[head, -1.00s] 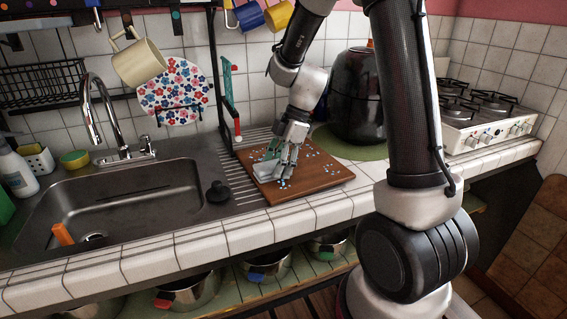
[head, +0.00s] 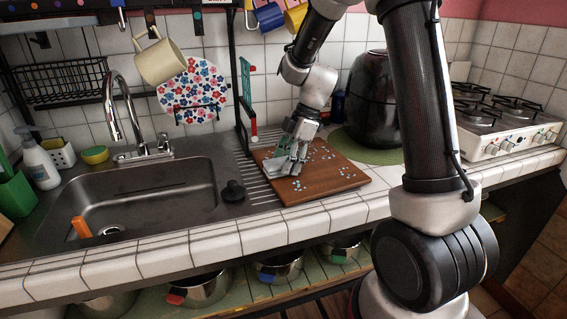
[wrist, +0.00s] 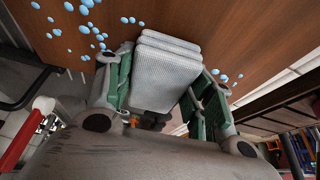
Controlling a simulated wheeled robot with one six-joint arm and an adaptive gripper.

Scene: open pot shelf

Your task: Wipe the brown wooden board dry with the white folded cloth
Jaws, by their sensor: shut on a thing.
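My gripper (head: 288,168) is over the board's left part, pointing down. In the wrist view my gripper (wrist: 163,88) is shut on the white folded cloth (wrist: 167,68), a thick layered pad between green-lined fingers. The cloth's far end is at the board surface (wrist: 230,25); I cannot tell whether it presses on it. Drops (wrist: 88,28) show on both sides of the cloth.
The steel sink (head: 140,190) with a black plug (head: 233,191) is left of the board. A dark rounded pot (head: 377,100) stands behind right on a green mat (head: 370,148). A black rack post with a red-tipped turquoise item (head: 247,95) rises behind the board.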

